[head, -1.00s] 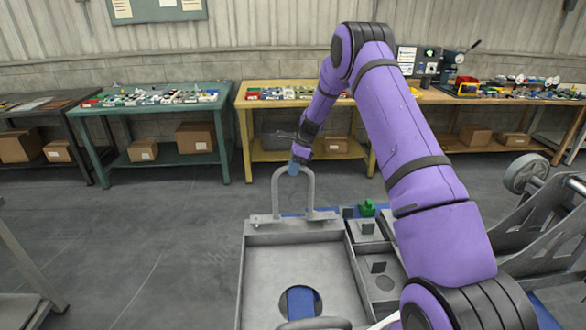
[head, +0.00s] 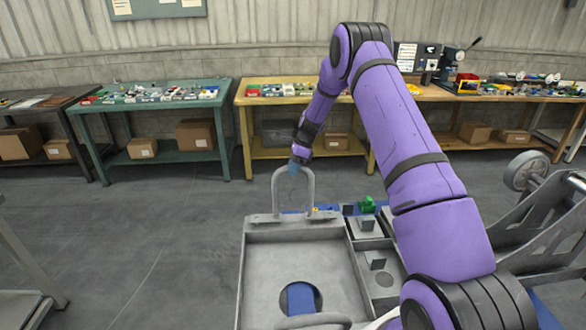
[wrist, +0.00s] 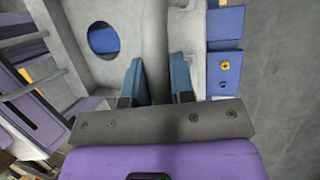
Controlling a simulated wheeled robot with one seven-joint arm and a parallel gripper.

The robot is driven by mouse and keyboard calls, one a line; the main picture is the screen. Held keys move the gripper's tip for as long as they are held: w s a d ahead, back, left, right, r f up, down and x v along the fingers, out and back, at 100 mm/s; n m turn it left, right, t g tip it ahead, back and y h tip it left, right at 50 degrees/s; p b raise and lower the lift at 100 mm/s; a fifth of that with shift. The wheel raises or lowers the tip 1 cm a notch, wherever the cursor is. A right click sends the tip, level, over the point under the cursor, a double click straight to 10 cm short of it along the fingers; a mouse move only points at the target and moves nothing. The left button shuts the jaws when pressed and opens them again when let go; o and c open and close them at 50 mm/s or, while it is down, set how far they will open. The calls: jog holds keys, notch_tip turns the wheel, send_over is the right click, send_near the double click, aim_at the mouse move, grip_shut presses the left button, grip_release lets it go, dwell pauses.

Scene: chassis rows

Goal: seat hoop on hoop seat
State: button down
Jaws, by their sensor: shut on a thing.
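The hoop (head: 277,192) is a grey upside-down U that stands upright at the far end of the grey chassis tray. My gripper (head: 294,168) is shut on its top bar, reaching down from above. In the wrist view, my gripper's two blue fingers (wrist: 157,78) have grey metal between them. The hoop seat appears to be the grey ledge (head: 262,218) along the tray's far edge. The hoop's legs come down at this ledge. I cannot tell whether the feet touch it or are apart from it.
The grey tray (head: 262,265) has a round hole over blue. Grey compartments with small blocks (head: 366,223) and a green part (head: 368,204) lie to its right. A wheeled grey frame (head: 545,215) stands at far right. Floor left of the tray is clear; tables (head: 165,90) line the wall.

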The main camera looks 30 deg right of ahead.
jog(key=shift+f, duration=1.1)
dwell(0.4)
jog(key=c, duration=0.9)
grip_release()
jog(key=v, duration=1)
jog(key=shift+d+r, duration=0.2)
jog(key=shift+r, duration=0.15)
